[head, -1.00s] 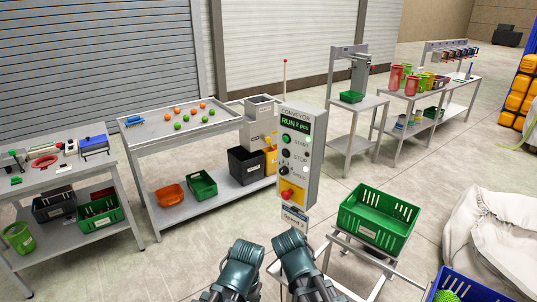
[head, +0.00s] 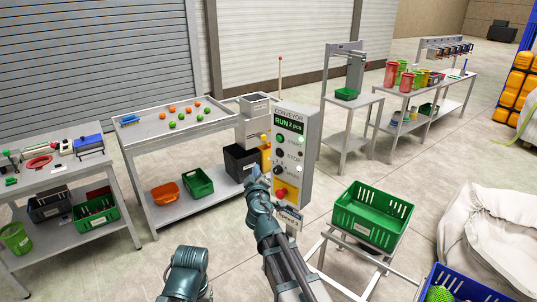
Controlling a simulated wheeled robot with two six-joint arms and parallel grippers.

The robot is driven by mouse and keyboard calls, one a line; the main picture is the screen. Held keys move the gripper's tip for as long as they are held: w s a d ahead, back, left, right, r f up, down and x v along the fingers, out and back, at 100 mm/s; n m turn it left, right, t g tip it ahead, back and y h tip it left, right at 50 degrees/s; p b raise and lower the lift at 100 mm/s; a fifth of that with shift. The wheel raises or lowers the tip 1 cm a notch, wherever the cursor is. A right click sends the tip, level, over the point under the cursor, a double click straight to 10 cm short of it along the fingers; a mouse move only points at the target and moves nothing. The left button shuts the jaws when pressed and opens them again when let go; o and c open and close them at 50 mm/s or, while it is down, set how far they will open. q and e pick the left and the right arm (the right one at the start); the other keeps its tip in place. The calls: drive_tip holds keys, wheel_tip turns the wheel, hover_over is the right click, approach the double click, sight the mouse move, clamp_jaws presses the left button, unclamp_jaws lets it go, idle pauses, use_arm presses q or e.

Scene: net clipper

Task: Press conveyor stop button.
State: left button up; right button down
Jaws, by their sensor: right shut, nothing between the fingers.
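The grey conveyor control box (head: 303,165) stands upright on a post in the centre. Its green display reads RUN. The dark stop button (head: 279,153) is beside the STOP label, below the start button (head: 279,138). A red mushroom button (head: 282,191) on a yellow base sits at the bottom of the box. My right gripper (head: 254,173) is shut and empty, pointing up, at the left of the box's lower half and lower than the stop button. I cannot tell whether it touches the box. My left arm shows at the bottom, but its gripper is not visible.
The conveyor table (head: 150,133) with orange and green balls stands behind on the left. A black bin (head: 240,163) is behind my right gripper. A green crate (head: 372,216) on a stand is right of the box, and a blue crate (head: 462,282) is at the lower right.

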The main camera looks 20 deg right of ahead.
idle(0.3)
drive_tip(key=w+d, duration=0.4)
drive_tip(key=d, duration=0.3)
drive_tip(key=shift+w+d, duration=0.2)
drive_tip(key=shift+w, duration=0.2)
drive_tip(key=shift+d, duration=0.1)
idle(1.9)
drive_tip(key=shift+w+d, duration=0.2)
drive_tip(key=shift+d, duration=0.05)
drive_tip(key=shift+w+d, duration=0.25)
drive_tip(key=shift+d, duration=0.15)
idle(0.9)
drive_tip(key=shift+s+a, duration=0.45)
drive_tip(key=shift+a, duration=0.3)
drive_tip(key=shift+s+a, duration=0.7)
drive_tip(key=shift+a, duration=0.35)
drive_tip(key=shift+s+a, duration=0.7)
drive_tip(key=shift+a, duration=0.35)
